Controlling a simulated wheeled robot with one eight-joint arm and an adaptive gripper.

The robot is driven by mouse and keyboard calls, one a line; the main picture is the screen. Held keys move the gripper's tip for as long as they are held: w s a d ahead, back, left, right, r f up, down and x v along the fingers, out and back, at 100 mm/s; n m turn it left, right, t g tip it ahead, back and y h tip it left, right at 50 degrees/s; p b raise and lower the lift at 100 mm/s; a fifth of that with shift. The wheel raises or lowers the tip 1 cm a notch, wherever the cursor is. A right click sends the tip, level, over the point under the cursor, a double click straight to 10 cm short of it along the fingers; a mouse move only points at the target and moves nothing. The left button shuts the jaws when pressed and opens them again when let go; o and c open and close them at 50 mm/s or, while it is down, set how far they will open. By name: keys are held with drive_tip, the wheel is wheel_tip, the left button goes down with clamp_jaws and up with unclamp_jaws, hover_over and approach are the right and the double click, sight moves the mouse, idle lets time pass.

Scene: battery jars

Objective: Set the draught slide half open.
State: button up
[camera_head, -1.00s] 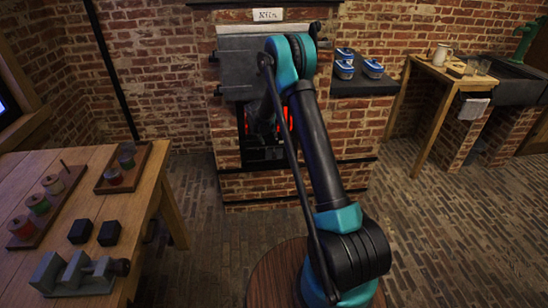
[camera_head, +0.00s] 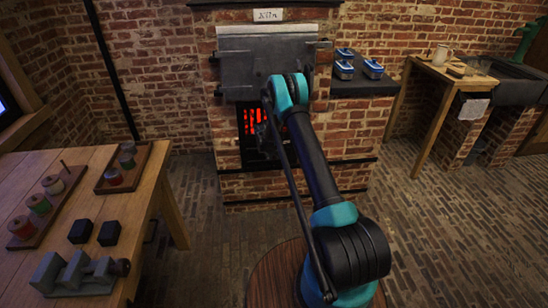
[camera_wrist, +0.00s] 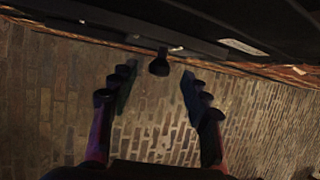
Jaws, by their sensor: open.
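The kiln (camera_head: 232,68) stands against the brick wall, with a red glow behind the bars of its opening. In the wrist view, a dark round knob (camera_wrist: 159,66) sticks out from a dark rail (camera_wrist: 120,33) along the kiln's front; it seems to be the draught slide's knob. My gripper (camera_wrist: 158,88) is open, with one finger on either side of the knob's line. The knob shows a gap to both fingers, and nothing is held. In the head view my gripper (camera_head: 267,138) is small and dark in front of the opening. The slide's setting cannot be read.
A pale label (camera_wrist: 243,47) is on the kiln front, right of the knob. The wooden table (camera_head: 150,190) with spools and a vice is at left. Blue-and-white containers (camera_head: 344,70) sit on a dark ledge right of the kiln. The brick floor between is clear.

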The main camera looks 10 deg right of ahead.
sight(274, 156)
drive_tip(key=shift+x, duration=1.55)
drive_tip(key=shift+c, duration=0.6)
clamp_jaws()
